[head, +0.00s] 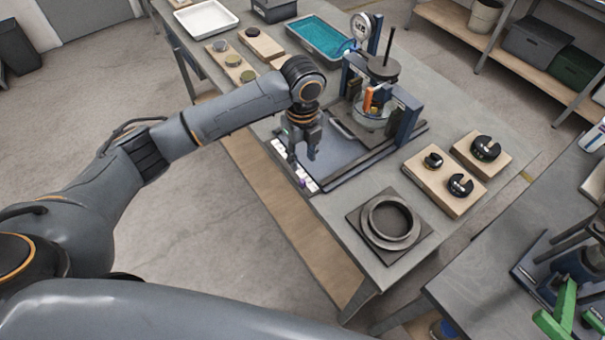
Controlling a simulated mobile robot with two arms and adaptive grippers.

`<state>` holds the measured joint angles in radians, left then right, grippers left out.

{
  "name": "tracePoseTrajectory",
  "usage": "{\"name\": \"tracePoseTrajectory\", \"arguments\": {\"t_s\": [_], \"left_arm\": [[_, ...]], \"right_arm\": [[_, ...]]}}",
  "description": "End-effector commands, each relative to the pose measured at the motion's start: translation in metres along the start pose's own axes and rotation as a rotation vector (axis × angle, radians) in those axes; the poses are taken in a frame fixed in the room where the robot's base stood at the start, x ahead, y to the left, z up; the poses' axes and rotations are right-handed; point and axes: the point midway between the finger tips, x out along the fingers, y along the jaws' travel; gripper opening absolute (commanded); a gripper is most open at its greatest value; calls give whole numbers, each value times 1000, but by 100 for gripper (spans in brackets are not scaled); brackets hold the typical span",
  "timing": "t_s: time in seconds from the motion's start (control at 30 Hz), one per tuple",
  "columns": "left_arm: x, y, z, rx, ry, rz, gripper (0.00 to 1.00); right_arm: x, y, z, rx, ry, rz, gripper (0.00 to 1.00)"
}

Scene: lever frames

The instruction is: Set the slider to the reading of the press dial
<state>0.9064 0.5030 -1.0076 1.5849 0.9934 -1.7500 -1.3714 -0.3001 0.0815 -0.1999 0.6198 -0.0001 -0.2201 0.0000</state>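The press (408,112) stands on the bench, with dark blue uprights, a black handwheel on top and a clear vessel with an orange part inside. A round white-faced dial (361,27) sits on a post behind it; its reading is too small to make out. A narrow strip with white and purple parts (303,179) runs along the left edge of the press's flat base; it may be the slider, but its setting cannot be read. My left gripper (302,154) points down above this strip, fingers apart and nothing visible between them; contact cannot be told. My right gripper is out of view.
Wooden blocks with black slotted weights (486,148) and a dark ring on a square plate (391,222) lie right of the press. A teal tray (318,36), a white tray (206,19) and boards with discs lie behind. Another bench (500,255) stands at lower right.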

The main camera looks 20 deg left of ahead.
Motion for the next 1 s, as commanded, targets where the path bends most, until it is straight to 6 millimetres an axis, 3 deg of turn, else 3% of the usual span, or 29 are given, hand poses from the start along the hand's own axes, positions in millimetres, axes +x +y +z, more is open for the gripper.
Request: {"name": "tracePoseTrajectory", "arguments": {"t_s": [0.2, 0.4, 0.6, 0.87, 1.0], "left_arm": [[46, 1, -1, -1, 2, 4, 37], [77, 0, -1, -1, 1, 0, 37], [89, 0, 0, 1, -1, -1, 37], [90, 0, 0, 0, -1, -1, 37], [90, 0, 0, 0, -1, -1, 8]], "right_arm": [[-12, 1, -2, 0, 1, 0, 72], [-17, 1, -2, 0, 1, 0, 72], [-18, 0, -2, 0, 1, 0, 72], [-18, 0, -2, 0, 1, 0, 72], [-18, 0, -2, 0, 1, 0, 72]]}}
